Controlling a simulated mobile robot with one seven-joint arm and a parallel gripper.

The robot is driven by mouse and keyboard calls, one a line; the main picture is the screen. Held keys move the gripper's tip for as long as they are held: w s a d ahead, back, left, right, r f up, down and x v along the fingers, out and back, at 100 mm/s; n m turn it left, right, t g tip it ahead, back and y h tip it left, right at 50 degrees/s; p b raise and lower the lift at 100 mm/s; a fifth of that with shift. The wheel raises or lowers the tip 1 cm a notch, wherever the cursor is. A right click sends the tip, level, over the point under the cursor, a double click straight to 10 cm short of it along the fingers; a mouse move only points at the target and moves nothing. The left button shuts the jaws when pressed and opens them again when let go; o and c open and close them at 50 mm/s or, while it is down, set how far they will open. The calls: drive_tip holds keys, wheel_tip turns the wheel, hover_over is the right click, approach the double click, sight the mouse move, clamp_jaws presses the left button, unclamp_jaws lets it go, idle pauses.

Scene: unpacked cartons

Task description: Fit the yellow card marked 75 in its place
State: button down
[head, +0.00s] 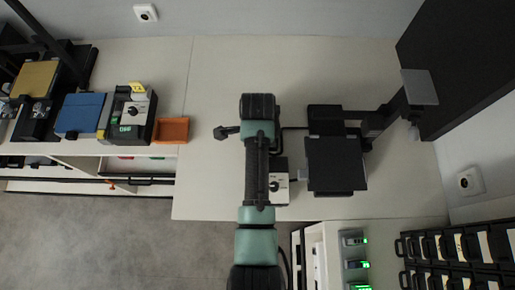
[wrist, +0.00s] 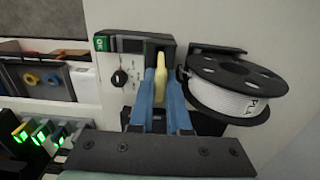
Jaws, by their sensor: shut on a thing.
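In the wrist view, my gripper (wrist: 160,78) has its blue fingers shut on a thin yellow card (wrist: 160,88), seen edge-on. The number on it cannot be read. The card's far end is at a dark-topped control box (wrist: 122,62) with a knob, a small screen and a green label. I cannot tell whether the card touches the box or is in a slot. In the head view my arm covers the gripper and the held card; part of a white knob panel (head: 279,188) shows beside the arm.
A spool marked PLA (wrist: 228,88) is close to the right of the fingers. In the head view, another box (head: 128,118) at left has a yellow tag (head: 137,86) on top. An orange tray (head: 171,130) is beside it. The table (head: 215,80) behind my arm is bare.

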drive_tip(key=shift+f, duration=0.25)
drive_tip(key=shift+f+b, duration=1.1)
drive_tip(key=shift+f, duration=0.4)
drive_tip(key=c, duration=0.8)
unclamp_jaws()
drive_tip(key=shift+r, duration=0.1)
wheel_tip(320, 180, up, 12)
drive_tip(key=shift+r+p, duration=0.45)
drive_tip(key=shift+f, duration=0.1)
